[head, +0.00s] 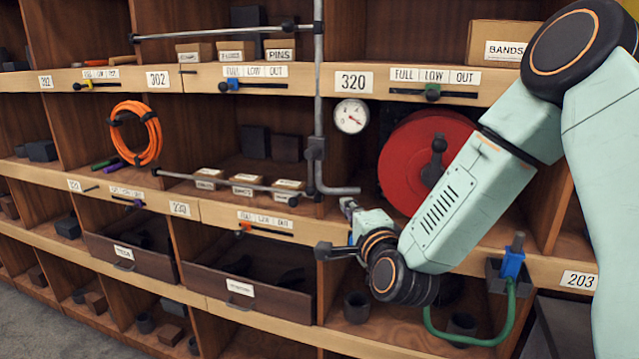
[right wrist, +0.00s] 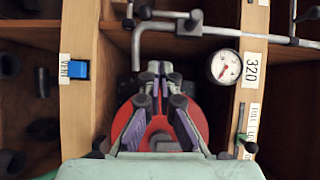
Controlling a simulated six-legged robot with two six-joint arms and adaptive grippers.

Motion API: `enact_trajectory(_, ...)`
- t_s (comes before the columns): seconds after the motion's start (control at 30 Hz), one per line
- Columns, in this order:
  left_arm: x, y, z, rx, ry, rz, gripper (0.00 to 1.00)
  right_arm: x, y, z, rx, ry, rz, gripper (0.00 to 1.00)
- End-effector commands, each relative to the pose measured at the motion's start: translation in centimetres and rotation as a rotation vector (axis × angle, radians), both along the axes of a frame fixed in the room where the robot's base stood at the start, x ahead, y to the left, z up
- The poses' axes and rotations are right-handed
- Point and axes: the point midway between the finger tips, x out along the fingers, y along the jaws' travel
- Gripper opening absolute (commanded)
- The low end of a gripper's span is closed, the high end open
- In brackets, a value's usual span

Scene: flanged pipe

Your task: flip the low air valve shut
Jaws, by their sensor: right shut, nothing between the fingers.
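No part bears a name marking it as the low air valve. A blue piece (right wrist: 78,69) beside a VENT label (right wrist: 64,69) is on the lower shelf edge in the right wrist view; my right arm hides that spot in the head view. A dark fitting (head: 315,148) sits on the vertical grey pipe (head: 318,75). My right gripper (right wrist: 155,70) is shut and empty, in front of the red reel (right wrist: 192,110), apart from the blue piece. In the head view the right gripper (head: 348,205) is below the pipe's bent end. My left gripper is not in view.
A round gauge (head: 351,116) hangs left of the reel (head: 405,150). A blue-handled tool (head: 512,262) with a green hose (head: 470,338) stands in a dark holder at the right. Wooden dividers and shelf edges bound the bays.

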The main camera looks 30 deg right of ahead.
Motion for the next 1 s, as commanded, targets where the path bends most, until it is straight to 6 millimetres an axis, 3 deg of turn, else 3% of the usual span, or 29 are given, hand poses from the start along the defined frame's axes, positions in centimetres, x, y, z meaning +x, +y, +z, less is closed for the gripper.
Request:
enact_trajectory(0.57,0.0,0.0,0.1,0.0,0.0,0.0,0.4,0.5,-0.2,0.1,0.045,-0.019,-0.003,0.0)
enact_trajectory(1.0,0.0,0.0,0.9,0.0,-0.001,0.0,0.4,6.9,-1.8,0.1,0.043,-0.017,-0.002,0.0)
